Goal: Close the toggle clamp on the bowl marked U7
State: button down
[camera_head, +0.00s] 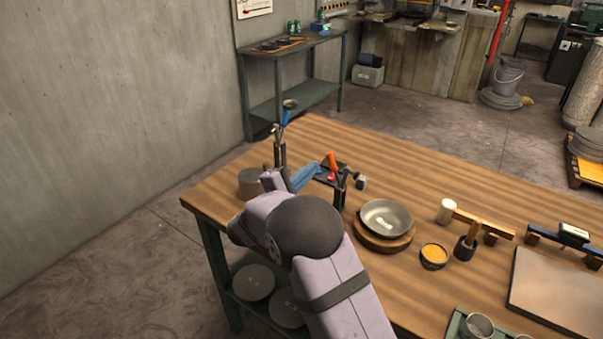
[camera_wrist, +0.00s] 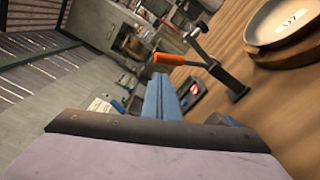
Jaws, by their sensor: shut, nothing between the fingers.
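A grey bowl (camera_head: 378,209) sits on a round wooden base on the bench, with a white label inside. In the wrist view the bowl (camera_wrist: 262,28) is at the upper right, and its label appears to read U7. Beside it stands a dark toggle clamp (camera_head: 341,190) with an orange handle (camera_head: 332,161). In the wrist view the clamp (camera_wrist: 232,84) has its arm raised off the bowl, and the orange handle (camera_wrist: 172,59) points left. My gripper (camera_head: 318,168), with blue fingers, is shut and empty beside the clamp. Its fingertips (camera_wrist: 160,82) appear close to the handle; contact is unclear.
A blue-handled clamp (camera_head: 280,145) stands behind my gripper, near a grey cylinder (camera_head: 251,182). A dark tray (camera_head: 322,180) with a red part lies near the orange handle.

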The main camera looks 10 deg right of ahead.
aim_at(349, 174)
jog(key=shift+p+x, duration=0.5)
jog(key=shift+x, duration=1.35)
jog(key=shift+s+d+r+m+b, duration=0.1)
jog(key=shift+s+d+m+b, duration=0.3)
jog(key=shift+b, duration=1.05)
jog(key=s+d+m+b, duration=0.2)
jog(key=m+b, duration=0.1)
jog(key=b, duration=0.6)
jog(key=s+d+m+b, duration=0.2)
jog(key=m+b, duration=0.2)
jog(key=b, duration=0.6)
jog(key=s+d+m+b, duration=0.2)
jog(key=m+b, duration=0.1)
jog(key=b, duration=0.7)
jog(key=shift+r, duration=0.25)
jog(key=m+b, duration=0.1)
jog(key=b, duration=0.2)
jog(key=s+d+m+b, duration=0.1)
jog(key=m+b, duration=0.1)
jog(key=b, duration=0.1)
jog(key=s+d+f+m+b, duration=0.1)
jog(key=b, duration=0.2)
jog(key=shift+s+d+m+b, duration=0.15)
jog(key=shift+s+m+b, duration=0.05)
jog(key=shift+m+b, duration=0.2)
jog(key=shift+s, duration=0.1)
